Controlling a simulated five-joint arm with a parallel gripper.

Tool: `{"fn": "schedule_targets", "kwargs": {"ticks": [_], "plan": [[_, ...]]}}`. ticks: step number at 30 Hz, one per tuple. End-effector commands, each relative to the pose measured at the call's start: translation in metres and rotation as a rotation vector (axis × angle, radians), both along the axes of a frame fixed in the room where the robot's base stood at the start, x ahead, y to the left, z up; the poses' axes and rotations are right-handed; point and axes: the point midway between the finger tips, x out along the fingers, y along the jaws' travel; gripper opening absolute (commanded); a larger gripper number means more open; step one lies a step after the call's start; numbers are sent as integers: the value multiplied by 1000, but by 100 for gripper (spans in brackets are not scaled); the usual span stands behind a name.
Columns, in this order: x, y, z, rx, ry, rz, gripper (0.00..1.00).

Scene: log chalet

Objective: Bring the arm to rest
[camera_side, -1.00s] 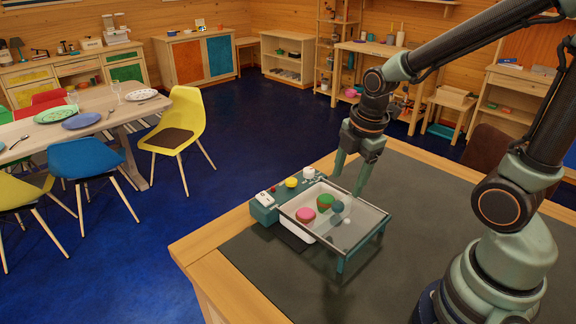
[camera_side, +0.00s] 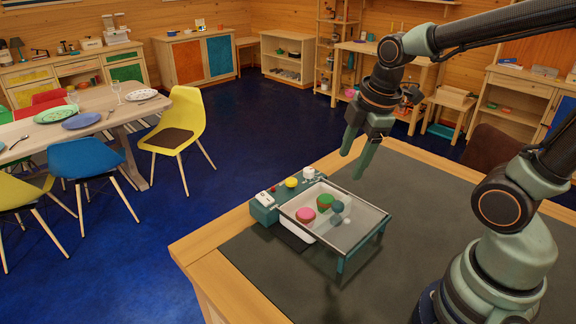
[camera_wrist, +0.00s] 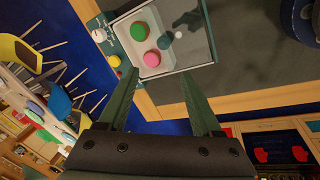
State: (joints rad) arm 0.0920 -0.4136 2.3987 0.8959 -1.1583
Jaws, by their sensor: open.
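My gripper (camera_side: 351,161) is open and empty, held in the air above the far part of the work table. Its two green fingers point down and a little left in the side view, with a clear gap between them. In the wrist view my gripper (camera_wrist: 155,85) shows both fingers apart with nothing between them. The low teal-framed unit with a clear top (camera_side: 358,246) stands on the table, below and to the left of the gripper, apart from it. It also shows at the top of the wrist view (camera_wrist: 188,66).
Under the clear top are a pink piece (camera_side: 305,215) and a green piece (camera_side: 324,201) in a white tray. A yellow knob (camera_side: 291,182) and a white knob (camera_side: 309,173) sit on the unit's back edge. The dark mat (camera_side: 420,190) to the right is clear.

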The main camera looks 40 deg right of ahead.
Motion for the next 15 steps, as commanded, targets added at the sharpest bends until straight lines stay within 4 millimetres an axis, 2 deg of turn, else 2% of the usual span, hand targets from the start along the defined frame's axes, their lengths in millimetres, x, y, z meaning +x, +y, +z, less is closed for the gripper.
{"fn": "schedule_targets", "kwargs": {"ticks": [9,15], "plan": [[-8,19,33,234,-162,-636,66],[-12,26,44,368,-212,-903,66]]}}
